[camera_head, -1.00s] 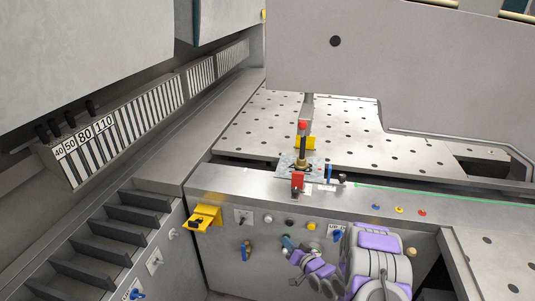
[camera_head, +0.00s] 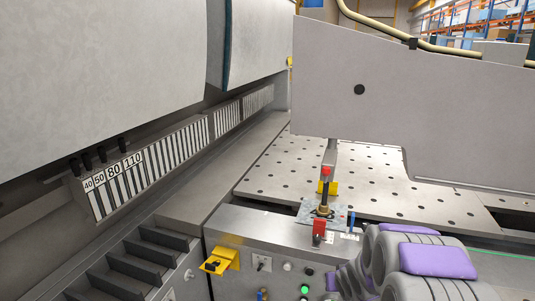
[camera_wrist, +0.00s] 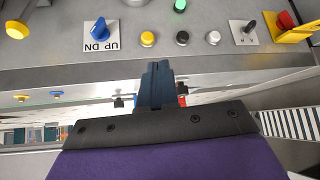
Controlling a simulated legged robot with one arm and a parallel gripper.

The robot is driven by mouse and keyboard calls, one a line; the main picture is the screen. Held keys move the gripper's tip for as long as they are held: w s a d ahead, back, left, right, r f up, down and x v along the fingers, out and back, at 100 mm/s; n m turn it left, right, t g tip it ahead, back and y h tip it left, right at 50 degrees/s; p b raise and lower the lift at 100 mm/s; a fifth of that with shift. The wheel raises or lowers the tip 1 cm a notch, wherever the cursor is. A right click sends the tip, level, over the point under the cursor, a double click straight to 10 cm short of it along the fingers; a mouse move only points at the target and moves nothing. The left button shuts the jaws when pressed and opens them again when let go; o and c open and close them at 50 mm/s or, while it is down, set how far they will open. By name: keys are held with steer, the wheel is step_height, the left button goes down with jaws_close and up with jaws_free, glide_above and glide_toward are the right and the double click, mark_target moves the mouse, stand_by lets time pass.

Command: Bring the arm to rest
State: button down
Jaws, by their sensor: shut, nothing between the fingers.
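My gripper (camera_wrist: 156,85) shows in the wrist view as dark blue fingers, closed together with nothing between them. They point toward the machine's front control panel (camera_wrist: 200,60), which appears upside down there, and they look apart from it. In the head view my grey and purple arm is at the lower right, bent in front of the panel. Its gripper end cannot be made out there.
The panel carries a blue UP DN switch (camera_wrist: 101,30), a yellow button (camera_wrist: 147,39) and a yellow bracket (camera_head: 222,261). A red-topped lever (camera_head: 325,185) stands above the panel. The perforated table (camera_head: 275,180) lies behind, under a large grey beam (camera_head: 400,110).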

steer(key=s+a+r+g, duration=0.2)
steer(key=s+r+g, duration=0.1)
steer(key=s, duration=1.1)
steer(key=s+a+r+g, duration=0.3)
steer(key=s+r, duration=0.3)
steer(key=s, duration=0.8)
steer(key=s+a+r+g, duration=0.2)
steer(key=s+r, duration=0.3)
steer(key=s, duration=0.9)
steer(key=shift+s+a+r+g, duration=0.25)
steer(key=shift+s+g, duration=0.1)
steer(key=shift+g, duration=0.45)
steer(key=shift+d, duration=0.2)
